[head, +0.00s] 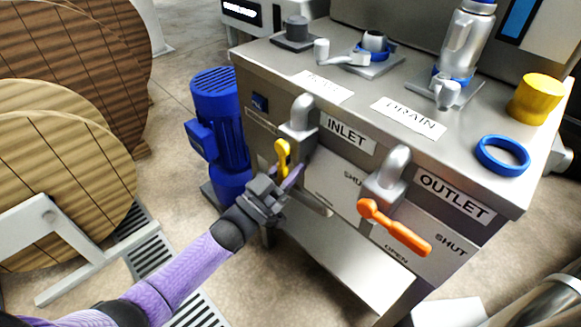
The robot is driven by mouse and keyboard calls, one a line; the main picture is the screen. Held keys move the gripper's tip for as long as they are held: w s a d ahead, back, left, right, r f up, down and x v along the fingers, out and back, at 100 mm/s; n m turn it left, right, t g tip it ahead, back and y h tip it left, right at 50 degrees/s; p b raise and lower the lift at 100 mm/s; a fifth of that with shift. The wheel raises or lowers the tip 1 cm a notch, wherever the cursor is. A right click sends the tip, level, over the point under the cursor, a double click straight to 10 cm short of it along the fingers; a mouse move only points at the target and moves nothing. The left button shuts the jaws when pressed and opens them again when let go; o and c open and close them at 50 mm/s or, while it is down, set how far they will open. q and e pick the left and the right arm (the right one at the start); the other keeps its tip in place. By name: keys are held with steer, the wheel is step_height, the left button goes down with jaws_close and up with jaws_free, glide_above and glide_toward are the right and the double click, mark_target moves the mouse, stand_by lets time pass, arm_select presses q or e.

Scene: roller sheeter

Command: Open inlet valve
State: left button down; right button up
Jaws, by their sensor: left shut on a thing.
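The inlet valve (299,118) is a grey pipe fitting on the front of the steel cabinet, beside the INLET label (346,133). Its yellow handle (282,150) points down, and its lower end is hidden by my left gripper. My left gripper (284,176) comes in from the lower left and is shut on the yellow handle. The fingertips are partly hidden, so the exact grip is hard to see. A plate with a SHUT mark (352,178) lies to the right of the gripper. My right gripper is not in view.
The outlet valve (388,175) with its orange handle (395,227) stands to the right. A blue motor (217,125) is left of the cabinet. Wooden reels (60,150) stand at the far left. A blue ring (502,155) and yellow cup (537,98) sit on top.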

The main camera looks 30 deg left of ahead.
arm_select(q)
steer(key=shift+c, duration=2.1)
jaws_free()
steer(key=shift+a, duration=0.1)
steer(key=shift+s+a+f, duration=0.1)
steer(key=shift+s, duration=0.15)
steer(key=p+v, duration=0.2)
steer(key=v, duration=0.7)
steer(key=shift+s+a+f, duration=0.1)
steer(key=shift+f, duration=0.15)
